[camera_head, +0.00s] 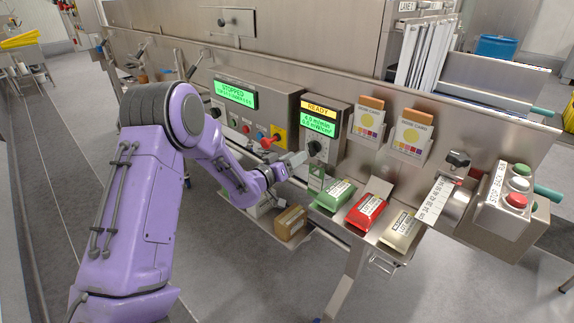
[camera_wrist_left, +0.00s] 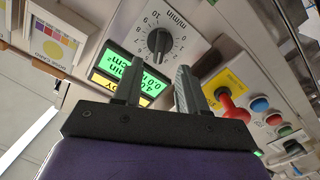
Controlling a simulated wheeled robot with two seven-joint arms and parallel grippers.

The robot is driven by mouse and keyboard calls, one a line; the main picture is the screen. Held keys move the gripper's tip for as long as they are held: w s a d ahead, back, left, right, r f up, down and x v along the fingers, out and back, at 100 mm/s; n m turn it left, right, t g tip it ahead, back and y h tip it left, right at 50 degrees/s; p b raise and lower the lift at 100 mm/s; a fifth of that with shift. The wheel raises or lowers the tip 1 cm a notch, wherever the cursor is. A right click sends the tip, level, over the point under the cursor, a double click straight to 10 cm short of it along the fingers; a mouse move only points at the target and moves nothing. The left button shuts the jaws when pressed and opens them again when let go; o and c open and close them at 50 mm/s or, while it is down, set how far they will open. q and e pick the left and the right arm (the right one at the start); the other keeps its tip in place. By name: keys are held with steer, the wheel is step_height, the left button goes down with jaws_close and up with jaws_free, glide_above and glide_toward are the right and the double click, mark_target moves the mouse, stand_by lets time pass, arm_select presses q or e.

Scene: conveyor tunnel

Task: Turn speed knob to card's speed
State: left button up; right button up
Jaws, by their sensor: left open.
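The speed knob (camera_head: 315,148) is a dark round dial with a pale pointer line on the small control box. In the left wrist view the knob (camera_wrist_left: 159,41) sits inside a white m/min scale, just beyond the fingertips. My left gripper (camera_head: 292,160) is beside the knob in the head view. In the left wrist view its two fingers (camera_wrist_left: 158,78) are apart with nothing between them, and the knob appears free of them. The green display (camera_head: 318,125) under a yellow READY strip shows m/min and mW/cm²; its digits are small. Two dose cards (camera_head: 409,138) (camera_head: 367,122) stand in holders; their print is unreadable.
A larger panel (camera_head: 243,96) reads STOPPED. A red knob on yellow (camera_head: 277,136) lies close left of my gripper. Green (camera_head: 333,195), red (camera_head: 367,207) and beige (camera_head: 402,229) packets and a brown box (camera_head: 291,223) sit below. A button box (camera_head: 506,200) stands at right.

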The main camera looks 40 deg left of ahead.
arm_select(q)
steer(key=s, duration=0.4)
steer(key=shift+s+a, duration=0.15)
steer(key=shift+s, duration=0.25)
